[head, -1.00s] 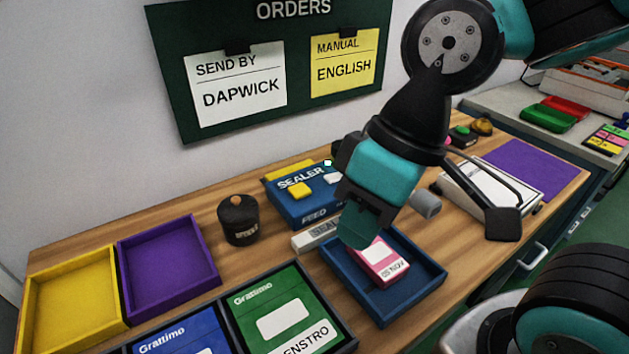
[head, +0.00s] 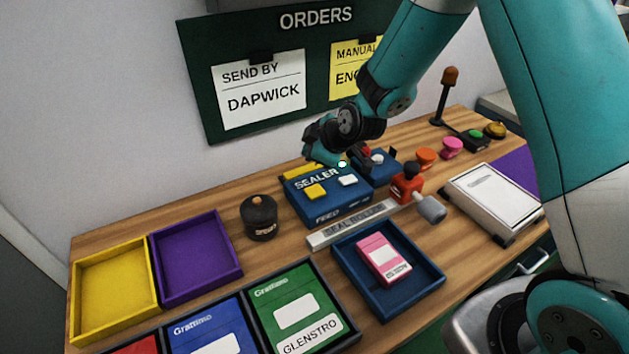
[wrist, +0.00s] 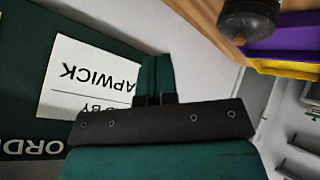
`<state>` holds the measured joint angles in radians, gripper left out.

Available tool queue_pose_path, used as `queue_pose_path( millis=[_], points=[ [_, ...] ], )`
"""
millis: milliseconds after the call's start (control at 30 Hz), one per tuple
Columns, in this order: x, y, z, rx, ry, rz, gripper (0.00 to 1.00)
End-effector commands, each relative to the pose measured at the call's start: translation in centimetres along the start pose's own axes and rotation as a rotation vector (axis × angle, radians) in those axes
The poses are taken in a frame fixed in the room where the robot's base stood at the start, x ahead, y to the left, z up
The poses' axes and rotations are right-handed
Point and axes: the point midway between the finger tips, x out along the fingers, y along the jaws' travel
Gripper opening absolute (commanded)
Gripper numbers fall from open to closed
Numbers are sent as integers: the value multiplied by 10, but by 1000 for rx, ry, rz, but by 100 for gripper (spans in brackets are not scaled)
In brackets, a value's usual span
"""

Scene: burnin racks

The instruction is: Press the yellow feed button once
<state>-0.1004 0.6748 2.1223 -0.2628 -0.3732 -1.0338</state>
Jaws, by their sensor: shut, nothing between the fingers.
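The blue sealer (head: 330,206) stands on the bench, marked SEALER on top and FEED on its front. Its yellow button (head: 316,191) is on the top face, left of a white button (head: 347,180). My gripper (head: 318,155) is at the sealer's back edge, above and behind the yellow button and apart from it. Its closed fingers also show in the wrist view (wrist: 155,78), with nothing between them. The wrist view does not show the sealer or the button.
A dark round pot (head: 260,218) stands left of the sealer. The seal roller strip (head: 350,224) and a blue tray (head: 345,262) holding a pink box (head: 383,259) lie in front. An orange-red figure-like part (head: 407,184) is to the right. The orders board (head: 200,60) hangs behind.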

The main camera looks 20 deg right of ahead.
Motion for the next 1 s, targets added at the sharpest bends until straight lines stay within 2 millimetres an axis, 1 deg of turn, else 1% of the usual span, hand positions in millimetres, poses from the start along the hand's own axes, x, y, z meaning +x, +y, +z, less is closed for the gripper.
queue_pose_path(
  millis=[100,167,533,767,1000],
  points=[
    [13,8,10,-53,-1,43,0],
    [16,10,12,-68,-1,54,0],
    [18,9,13,-73,0,57,0],
    [27,4,20,-71,0,57,0],
    [49,-10,37,-71,-1,56,0]
  ],
)
